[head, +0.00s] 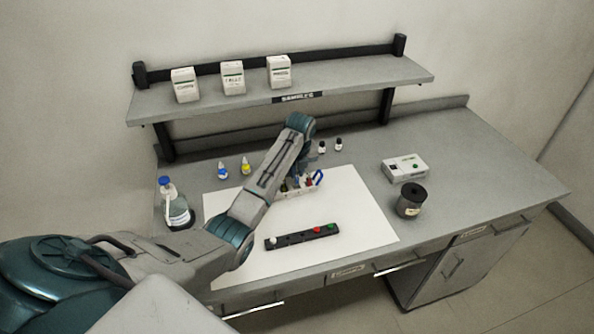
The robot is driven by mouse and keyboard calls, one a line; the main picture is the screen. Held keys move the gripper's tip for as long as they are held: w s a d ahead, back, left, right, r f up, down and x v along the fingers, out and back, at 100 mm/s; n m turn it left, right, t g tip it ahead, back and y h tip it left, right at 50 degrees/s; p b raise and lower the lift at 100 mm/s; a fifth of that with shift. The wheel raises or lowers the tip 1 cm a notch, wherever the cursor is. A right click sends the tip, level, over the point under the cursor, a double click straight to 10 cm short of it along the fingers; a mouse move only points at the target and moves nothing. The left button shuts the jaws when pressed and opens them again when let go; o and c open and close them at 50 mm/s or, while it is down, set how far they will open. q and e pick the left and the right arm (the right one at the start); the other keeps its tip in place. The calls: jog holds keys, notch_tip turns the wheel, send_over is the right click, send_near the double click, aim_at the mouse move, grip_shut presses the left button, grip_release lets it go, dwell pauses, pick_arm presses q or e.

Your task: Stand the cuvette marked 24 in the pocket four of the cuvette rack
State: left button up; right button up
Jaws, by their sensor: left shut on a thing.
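The cuvette rack (296,240) is a long black block on the white mat. A white cap (272,241) stands in its left end, and a red cap (317,230) and a green cap (331,228) stand toward its right end. The middle of the rack shows no cap. My left arm reaches over the mat, with its upper joint (299,124) above a white tray (294,193) of small coloured items. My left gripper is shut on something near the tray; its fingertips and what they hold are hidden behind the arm. No number 24 can be read. My right gripper is not in view.
A blue-capped bottle (175,207) stands at the left. A dark can (410,202) and a white box (405,167) stand at the right. Several small bottles stand behind the mat. A shelf (330,87) with three white boxes overhangs the back. The mat's (352,215) right part is clear.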

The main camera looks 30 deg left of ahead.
aim_at(297, 175)
pick_arm(q)
jog(key=shift+f, duration=0.45)
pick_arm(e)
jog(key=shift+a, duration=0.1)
pick_arm(q)
jog(key=shift+f, duration=0.8)
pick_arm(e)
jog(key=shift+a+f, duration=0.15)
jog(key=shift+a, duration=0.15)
pick_arm(q)
jog(key=shift+f, duration=0.2)
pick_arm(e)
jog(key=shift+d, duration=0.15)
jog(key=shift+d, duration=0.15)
pick_arm(q)
jog(key=shift+f, duration=0.2)
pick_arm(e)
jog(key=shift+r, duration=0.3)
pick_arm(q)
jog(key=o, duration=0.8)
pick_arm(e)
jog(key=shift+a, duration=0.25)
pick_arm(q)
jog(key=shift+o, duration=0.2)
